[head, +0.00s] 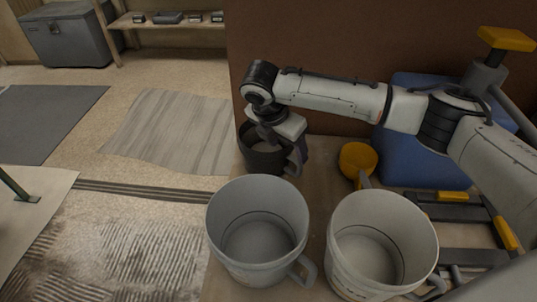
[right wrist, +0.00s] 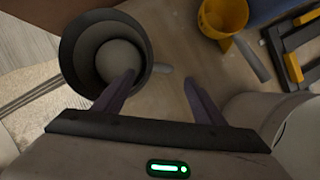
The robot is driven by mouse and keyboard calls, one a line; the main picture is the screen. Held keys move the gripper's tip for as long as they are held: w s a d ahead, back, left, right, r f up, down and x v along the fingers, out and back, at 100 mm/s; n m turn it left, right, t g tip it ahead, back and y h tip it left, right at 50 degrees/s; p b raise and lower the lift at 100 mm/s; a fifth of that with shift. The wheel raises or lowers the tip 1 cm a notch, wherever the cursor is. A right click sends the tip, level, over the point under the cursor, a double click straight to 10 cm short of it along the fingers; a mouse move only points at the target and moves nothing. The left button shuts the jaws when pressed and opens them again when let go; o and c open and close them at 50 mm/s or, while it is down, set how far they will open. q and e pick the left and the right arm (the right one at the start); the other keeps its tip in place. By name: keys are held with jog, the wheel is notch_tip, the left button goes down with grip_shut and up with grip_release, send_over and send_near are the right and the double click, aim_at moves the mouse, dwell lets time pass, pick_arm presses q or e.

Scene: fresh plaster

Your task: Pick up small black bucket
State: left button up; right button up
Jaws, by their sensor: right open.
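The small black bucket (head: 258,161) stands upright at the far left of the work surface, partly covered by my right gripper (head: 282,138) in the head view. The left finger overlaps the bucket's rim and wall in the picture; contact cannot be told. My left gripper is not in view.
Two larger pale buckets, left (head: 258,245) and right (head: 375,262), stand in front. A yellow scoop-like cup (head: 358,160), a blue container (head: 415,130) and black-yellow tools (head: 447,212) lie to the right. A brown panel (head: 330,50) rises behind. Open floor is at left.

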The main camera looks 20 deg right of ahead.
aim_at(293, 159)
jog(key=b+x, duration=0.1)
jog(key=x, duration=0.5)
jog(key=shift+d+f, duration=0.3)
jog(key=shift+f, duration=0.05)
jog(key=c, duration=1.1)
jog(key=shift+r, duration=0.2)
jog(key=shift+c, duration=0.7)
